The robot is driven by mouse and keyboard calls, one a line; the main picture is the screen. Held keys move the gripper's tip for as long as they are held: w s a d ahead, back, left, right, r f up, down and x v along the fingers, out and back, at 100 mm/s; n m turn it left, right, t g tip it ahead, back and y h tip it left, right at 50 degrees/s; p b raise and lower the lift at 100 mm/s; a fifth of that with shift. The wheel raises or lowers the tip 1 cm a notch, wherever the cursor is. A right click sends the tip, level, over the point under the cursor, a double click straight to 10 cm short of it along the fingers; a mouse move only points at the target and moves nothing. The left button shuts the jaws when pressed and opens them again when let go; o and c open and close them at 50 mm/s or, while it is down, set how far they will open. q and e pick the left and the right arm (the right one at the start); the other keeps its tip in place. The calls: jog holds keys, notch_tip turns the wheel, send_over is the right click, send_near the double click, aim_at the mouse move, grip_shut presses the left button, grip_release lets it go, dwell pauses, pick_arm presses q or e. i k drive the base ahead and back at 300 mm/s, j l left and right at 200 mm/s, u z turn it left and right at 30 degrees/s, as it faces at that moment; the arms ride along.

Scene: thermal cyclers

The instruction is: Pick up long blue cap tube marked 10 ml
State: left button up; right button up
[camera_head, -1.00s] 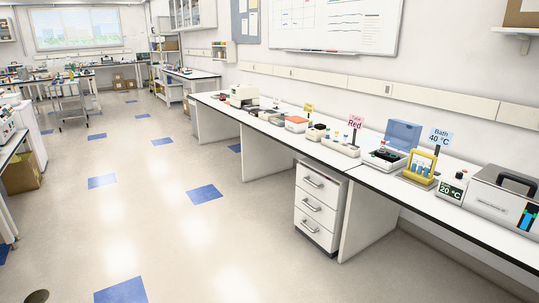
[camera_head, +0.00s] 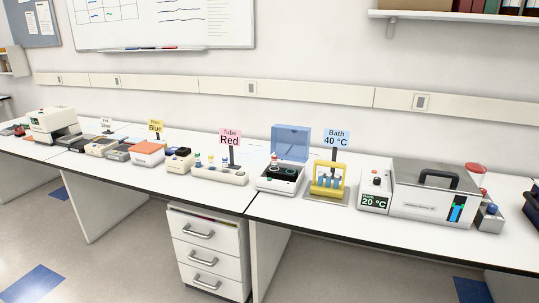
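Small upright tubes with coloured caps stand in a long pale rack (camera_head: 218,176) in front of the pink "Tube Red" sign (camera_head: 230,138). Several blue tubes (camera_head: 328,182) sit in a yellow-framed rack (camera_head: 342,184) in front of the "Bath 40 °C" sign (camera_head: 336,137). No "10 ml" marking is readable, so I cannot tell which tube is the long blue cap one. Neither of my grippers is in view.
A white device with an open blue lid (camera_head: 290,143) stands left of the yellow rack. A bath (camera_head: 435,190) reading 20 °C with a handled lid is to the right. Drawers (camera_head: 208,254) are under the bench (camera_head: 300,217). A wall shelf (camera_head: 450,18) hangs upper right.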

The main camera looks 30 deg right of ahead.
aim_at(225, 161)
jog(key=i+j+z, duration=0.2)
jog(key=i+z, duration=0.2)
jog(key=i+j+z, duration=0.55)
jog(key=j+z, duration=0.25)
jog(key=i+j+z, duration=0.35)
jog(key=k, duration=0.1)
